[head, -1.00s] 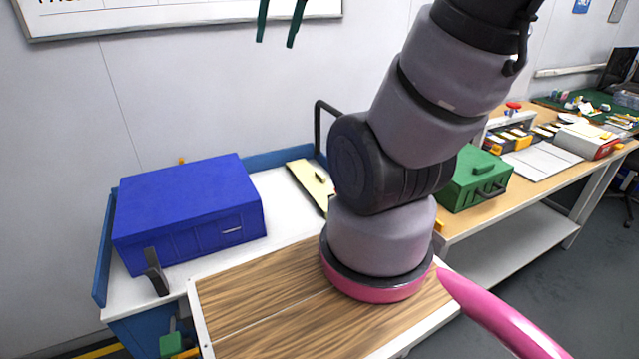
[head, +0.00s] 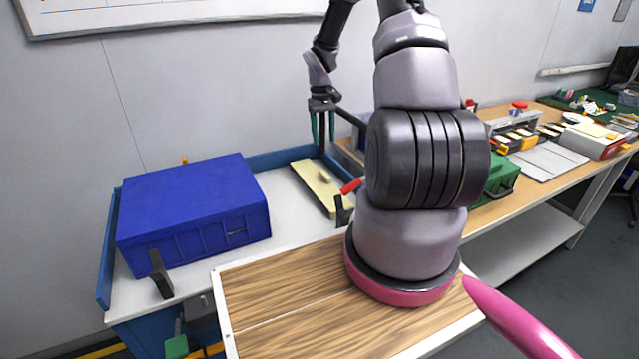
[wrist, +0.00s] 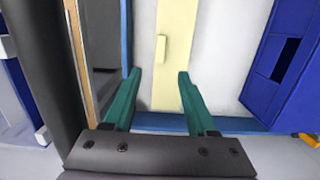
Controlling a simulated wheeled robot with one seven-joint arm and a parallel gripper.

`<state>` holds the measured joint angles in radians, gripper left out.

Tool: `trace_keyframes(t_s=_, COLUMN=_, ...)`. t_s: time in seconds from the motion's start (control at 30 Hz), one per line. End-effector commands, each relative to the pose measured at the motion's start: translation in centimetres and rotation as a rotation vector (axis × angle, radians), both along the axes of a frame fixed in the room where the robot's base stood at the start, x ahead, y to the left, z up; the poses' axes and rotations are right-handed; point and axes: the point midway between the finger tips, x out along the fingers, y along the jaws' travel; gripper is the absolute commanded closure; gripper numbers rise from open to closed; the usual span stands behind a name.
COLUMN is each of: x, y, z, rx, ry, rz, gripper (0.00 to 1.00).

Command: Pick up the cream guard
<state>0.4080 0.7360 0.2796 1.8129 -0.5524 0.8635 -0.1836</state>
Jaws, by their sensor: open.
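The cream guard (head: 318,183) is a long flat pale piece with a small raised block on it. My gripper (head: 322,150) hangs above the guard's far end, pointing down, with teal fingers. In the wrist view the guard (wrist: 175,70) runs up the picture between and beyond the open fingertips (wrist: 160,75). The fingers do not appear to touch it.
A large blue box (head: 190,210) stands on the cart (head: 285,210) left of the guard. The cart has a raised blue rim (head: 285,156) and a dark bar near the gripper. A bench (head: 490,212) with a green box (head: 503,178) is at right. White top between box and guard is clear.

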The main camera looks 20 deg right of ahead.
Motion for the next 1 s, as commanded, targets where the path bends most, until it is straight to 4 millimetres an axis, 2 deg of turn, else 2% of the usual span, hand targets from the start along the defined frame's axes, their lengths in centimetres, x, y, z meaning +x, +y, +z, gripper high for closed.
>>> trace_keyframes(t_s=0.03, x=0.0, y=-0.2, z=-1.0, rx=0.005, ry=0.009, rz=0.003, gripper=0.43)
trace_keyframes(t_s=0.4, x=-0.5, y=-0.3, z=-6.4, rx=0.010, ry=0.019, rz=0.012, gripper=0.43)
trace_keyframes(t_s=0.63, x=-0.7, y=-0.3, z=-8.2, rx=0.011, ry=0.018, rz=0.010, gripper=0.43)
trace_keyframes(t_s=0.9, x=-1.3, y=0.0, z=-11.9, rx=0.010, ry=0.018, rz=0.011, gripper=0.43)
trace_keyframes(t_s=1.0, x=-1.3, y=-0.1, z=-12.5, rx=0.010, ry=0.016, rz=0.011, gripper=0.43)
